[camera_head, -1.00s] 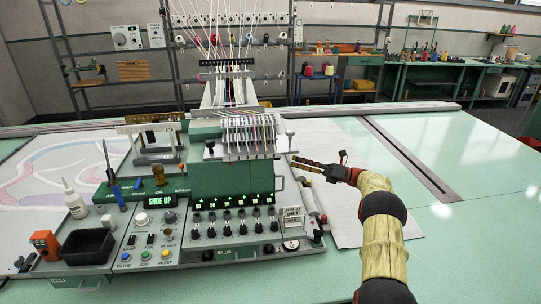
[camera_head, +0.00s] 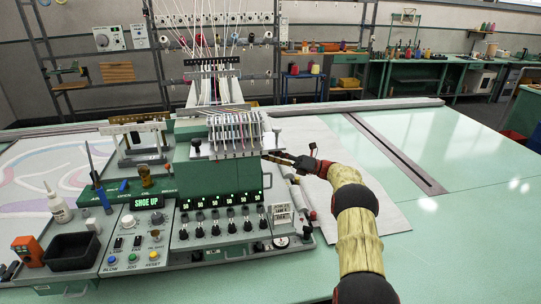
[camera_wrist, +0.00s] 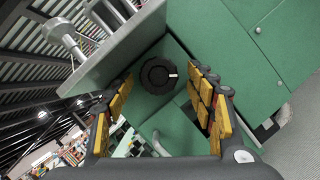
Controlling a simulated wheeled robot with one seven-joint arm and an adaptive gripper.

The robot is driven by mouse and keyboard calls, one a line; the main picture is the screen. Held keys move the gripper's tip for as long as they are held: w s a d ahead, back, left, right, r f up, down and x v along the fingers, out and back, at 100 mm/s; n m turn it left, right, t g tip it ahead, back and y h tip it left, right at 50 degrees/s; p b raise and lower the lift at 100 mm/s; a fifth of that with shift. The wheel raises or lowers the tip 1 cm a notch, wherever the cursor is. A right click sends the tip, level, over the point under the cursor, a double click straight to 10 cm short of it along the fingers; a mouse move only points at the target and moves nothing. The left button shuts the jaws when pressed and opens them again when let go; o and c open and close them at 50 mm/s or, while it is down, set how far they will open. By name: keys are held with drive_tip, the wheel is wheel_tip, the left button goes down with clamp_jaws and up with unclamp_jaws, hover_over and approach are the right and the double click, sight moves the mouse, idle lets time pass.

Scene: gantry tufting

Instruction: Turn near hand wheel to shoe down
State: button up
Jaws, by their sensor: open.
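A black round hand wheel (camera_wrist: 157,76) with a white mark at its right edge is on the green side of the machine head (camera_wrist: 215,40) in the wrist view. My gripper (camera_wrist: 160,84) is open, with its yellow-padded fingers to the left and right of the wheel in the picture. I cannot tell whether they touch it. In the head view my gripper (camera_head: 270,157) is at the right side of the tufting machine (camera_head: 215,170), and the wheel is hidden there. A green-lit display (camera_head: 147,201) on the control panel reads "SHOE UP".
A grey metal plate (camera_wrist: 115,50) overhangs the wheel at upper left in the wrist view. Knobs and switches (camera_head: 222,222) line the machine's front. Spools and a small printed sign (camera_head: 281,213) are beside it. The green table (camera_head: 450,240) is clear at right.

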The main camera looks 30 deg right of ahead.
drive_tip(key=shift+c, duration=0.3)
drive_tip(key=c, duration=1.1)
drive_tip(key=shift+n, duration=0.3)
drive_tip(key=shift+w+d+f+n+g+y+b, duration=0.1)
drive_tip(key=shift+n+g+y+b, duration=0.5)
drive_tip(key=shift+n, duration=1.05)
drive_tip(key=shift+w+a+n+g+y+b, duration=0.1)
drive_tip(key=shift+n+g+y, duration=0.3)
drive_tip(key=shift+n+g, duration=0.9)
drive_tip(key=shift+w+d+f+n+g+y+b, duration=0.1)
drive_tip(key=shift+n+g+y+b, duration=0.3)
drive_tip(key=shift+n, duration=1.65)
drive_tip(key=shift+r+n+y, duration=0.1)
drive_tip(key=shift+n+y, duration=0.2)
drive_tip(key=shift+n, duration=0.1)
drive_tip(key=o, duration=1.2)
drive_tip(key=shift+c, duration=0.2)
